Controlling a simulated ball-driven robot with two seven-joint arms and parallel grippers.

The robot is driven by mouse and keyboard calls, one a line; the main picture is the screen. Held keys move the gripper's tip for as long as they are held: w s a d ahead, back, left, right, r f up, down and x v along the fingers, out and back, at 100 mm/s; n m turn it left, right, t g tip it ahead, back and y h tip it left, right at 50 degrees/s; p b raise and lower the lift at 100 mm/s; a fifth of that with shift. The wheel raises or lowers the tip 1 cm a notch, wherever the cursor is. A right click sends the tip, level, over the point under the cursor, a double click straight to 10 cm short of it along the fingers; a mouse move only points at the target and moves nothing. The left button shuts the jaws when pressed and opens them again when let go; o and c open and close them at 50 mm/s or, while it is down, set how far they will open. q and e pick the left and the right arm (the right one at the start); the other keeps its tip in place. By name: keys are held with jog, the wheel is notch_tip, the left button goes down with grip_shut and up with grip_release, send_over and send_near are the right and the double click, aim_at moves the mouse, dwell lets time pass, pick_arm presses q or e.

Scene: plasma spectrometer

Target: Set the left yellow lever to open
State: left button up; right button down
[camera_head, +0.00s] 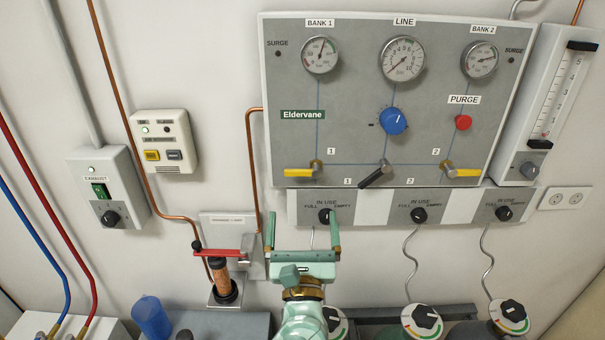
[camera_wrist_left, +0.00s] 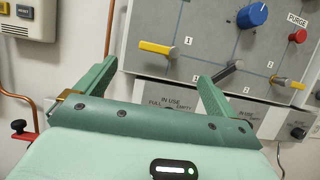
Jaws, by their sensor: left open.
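The left yellow lever (camera_head: 298,172) is at the lower left of the grey gas panel (camera_head: 350,120). It lies about level, its handle pointing left from a brass pivot at the foot of the line marked 1. It also shows in the wrist view (camera_wrist_left: 155,47), above and between my fingertips. My left gripper (camera_head: 303,222) is open and empty. In the head view it is below the lever and appears apart from it, fingers pointing up at the panel. It shows in the wrist view (camera_wrist_left: 157,76) too. My right gripper is in neither view.
A black lever (camera_head: 377,175) and a right yellow lever (camera_head: 462,172) sit along the same panel edge. A strip with black IN USE knobs (camera_head: 419,215) runs below. A red-handled valve (camera_head: 222,253) and copper pipe stand left of my gripper.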

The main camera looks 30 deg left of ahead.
aim_at(303, 172)
pick_arm(q)
jog(key=p+x, duration=0.2)
jog(key=x, duration=0.7)
jog(key=shift+w+r, duration=0.1)
jog(key=shift+r, duration=0.1)
jog(key=shift+w+a+r, duration=0.1)
jog(key=shift+w+a, duration=0.25)
jog(key=shift+w, duration=0.2)
jog(key=c, duration=1.4)
